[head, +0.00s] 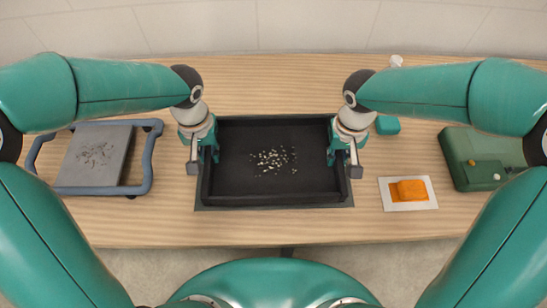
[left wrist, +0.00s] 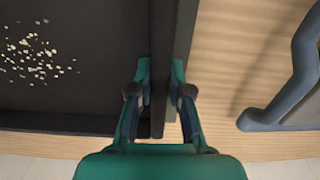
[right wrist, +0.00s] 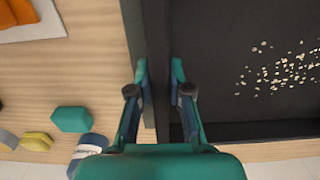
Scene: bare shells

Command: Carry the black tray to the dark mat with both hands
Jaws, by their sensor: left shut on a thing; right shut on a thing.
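The black tray (head: 240,185) is in the middle of the table in the head view, with many small pale bits (head: 272,160) lying inside it. The dark mat (head: 285,208) shows as a thin border around the tray, mostly hidden under it. My left gripper (head: 204,160) is shut on the tray's left wall, which also shows between its fingers in the left wrist view (left wrist: 159,60). My right gripper (head: 342,158) is shut on the tray's right wall, seen between the fingers in the right wrist view (right wrist: 158,60). I cannot tell whether the tray touches the mat.
A grey board in a blue-handled frame (head: 150,160) stands at the left. At the right are an orange block (head: 411,190) on a white sheet (head: 397,206), a green box (head: 462,178) and a small teal block (head: 387,125). Bare wood shows in front of the mat.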

